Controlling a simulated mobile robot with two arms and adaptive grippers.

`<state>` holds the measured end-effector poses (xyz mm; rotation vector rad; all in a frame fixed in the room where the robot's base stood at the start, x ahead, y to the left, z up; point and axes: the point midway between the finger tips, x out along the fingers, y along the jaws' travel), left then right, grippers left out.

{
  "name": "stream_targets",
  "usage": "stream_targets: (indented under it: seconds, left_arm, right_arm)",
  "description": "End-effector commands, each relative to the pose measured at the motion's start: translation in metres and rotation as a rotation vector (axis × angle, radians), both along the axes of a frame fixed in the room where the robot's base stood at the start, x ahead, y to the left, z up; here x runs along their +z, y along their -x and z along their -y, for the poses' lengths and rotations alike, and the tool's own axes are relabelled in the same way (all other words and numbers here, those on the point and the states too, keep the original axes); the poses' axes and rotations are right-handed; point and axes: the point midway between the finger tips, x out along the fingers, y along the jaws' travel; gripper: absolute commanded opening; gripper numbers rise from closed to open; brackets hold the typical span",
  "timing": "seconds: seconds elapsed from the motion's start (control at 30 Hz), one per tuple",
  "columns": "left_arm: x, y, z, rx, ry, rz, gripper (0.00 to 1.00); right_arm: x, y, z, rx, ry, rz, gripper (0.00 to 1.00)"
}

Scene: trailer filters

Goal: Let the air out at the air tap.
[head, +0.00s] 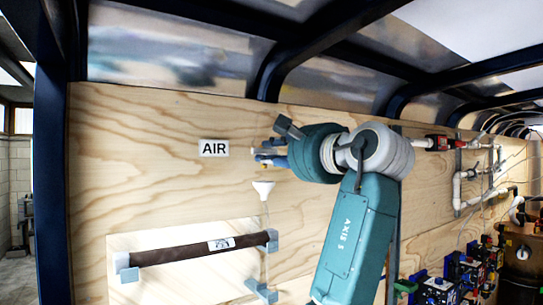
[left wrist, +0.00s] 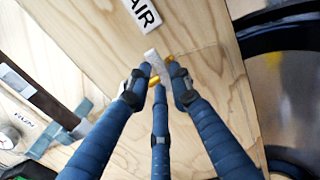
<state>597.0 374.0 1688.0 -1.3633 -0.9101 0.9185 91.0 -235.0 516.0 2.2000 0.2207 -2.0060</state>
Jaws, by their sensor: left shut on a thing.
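The AIR sign (head: 214,148) is on the plywood wall, and it also shows at the top of the left wrist view (left wrist: 142,12). Just beside it is the air tap, with a pale body (left wrist: 153,60) and a yellow handle (left wrist: 154,80). My left gripper (left wrist: 157,84) has its blue fingers closed around the yellow handle. In the head view the left gripper (head: 267,155) reaches the wall just right of the sign, and its wrist hides most of the tap. The fingers cover part of the handle, so its exact angle is hard to tell. My right gripper is not in view.
A white funnel (head: 263,187) with a clear tube hangs below the tap. A dark brown filter tube (head: 200,249) is held in grey brackets lower on the wall. White pipes (head: 462,185) and several pumps (head: 440,288) are at the right. The upper-left plywood (head: 130,130) is clear.

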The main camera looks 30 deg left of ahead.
Motion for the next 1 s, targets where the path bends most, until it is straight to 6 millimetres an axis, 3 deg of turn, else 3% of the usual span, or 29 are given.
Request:
stream_targets:
  seconds: [0.37,0.4,0.5,0.83,1.0]
  left_arm:
    - [0.0,-0.001,0.0,-0.001,-0.006,-0.009,0.0]
    - [0.0,-0.001,0.0,-0.001,-0.006,-0.009,0.24]
    - [0.0,0.0,0.0,0.0,-0.006,-0.008,0.4]
    - [0.0,0.001,0.003,0.0,-0.004,-0.006,0.4]
    - [0.001,0.009,0.025,-0.004,-0.005,-0.005,0.4]
  right_arm:
    - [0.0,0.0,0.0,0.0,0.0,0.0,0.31]
    - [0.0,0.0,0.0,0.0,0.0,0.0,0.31]
    - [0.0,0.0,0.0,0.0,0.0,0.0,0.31]
    - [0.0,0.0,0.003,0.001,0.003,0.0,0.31]
    - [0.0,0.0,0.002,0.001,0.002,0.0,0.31]
